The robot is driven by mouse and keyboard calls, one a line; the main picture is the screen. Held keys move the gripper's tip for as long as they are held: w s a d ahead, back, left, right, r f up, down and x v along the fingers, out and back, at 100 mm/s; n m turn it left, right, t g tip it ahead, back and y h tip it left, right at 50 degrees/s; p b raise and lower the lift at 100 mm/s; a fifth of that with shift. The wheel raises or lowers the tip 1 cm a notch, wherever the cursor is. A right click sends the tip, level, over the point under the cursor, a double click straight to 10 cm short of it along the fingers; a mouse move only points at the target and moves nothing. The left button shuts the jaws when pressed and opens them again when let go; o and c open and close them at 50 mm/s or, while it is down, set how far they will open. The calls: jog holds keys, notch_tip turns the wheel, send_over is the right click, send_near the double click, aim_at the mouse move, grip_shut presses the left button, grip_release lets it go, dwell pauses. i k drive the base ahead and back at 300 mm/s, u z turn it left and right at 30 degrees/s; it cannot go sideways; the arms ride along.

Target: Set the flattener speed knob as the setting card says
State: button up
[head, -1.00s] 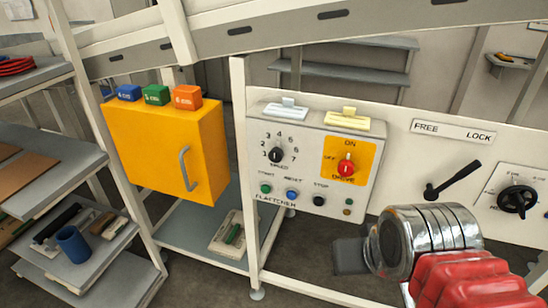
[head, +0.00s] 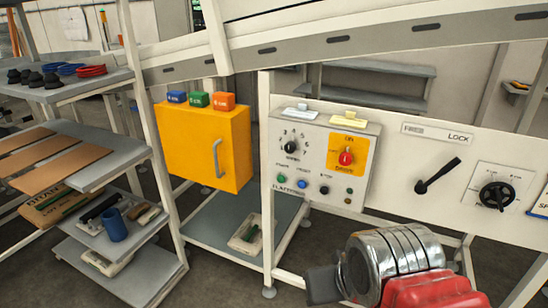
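The flattener control box (head: 362,165) is a pale panel on a white frame, right of centre in the head view. Its black speed knob (head: 291,147) sits at the upper left inside an arc of numbers; its pointer is too small to read surely. A white card-like piece (head: 302,114) and a pale yellow one (head: 350,122) stand on the box top; I cannot read either or tell whether one is the setting card. My gripper (head: 322,285) is a dark block at the bottom, below and apart from the box. Its fingers do not show clearly.
A red drive switch (head: 346,157) on a yellow plate is right of the knob, with buttons below. A lever (head: 437,176) and black dial (head: 497,196) are farther right. A yellow cabinet (head: 235,150) and loaded shelves (head: 105,165) stand left. A conveyor rail (head: 400,45) crosses above.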

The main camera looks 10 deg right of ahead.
aim_at(290, 147)
jog(key=u, duration=0.3)
jog(key=k, duration=0.75)
jog(key=u, duration=0.75)
jog(key=i, duration=1.65)
jog(key=z, duration=0.7)
jog(key=i, duration=0.55)
jog(key=z, duration=0.35)
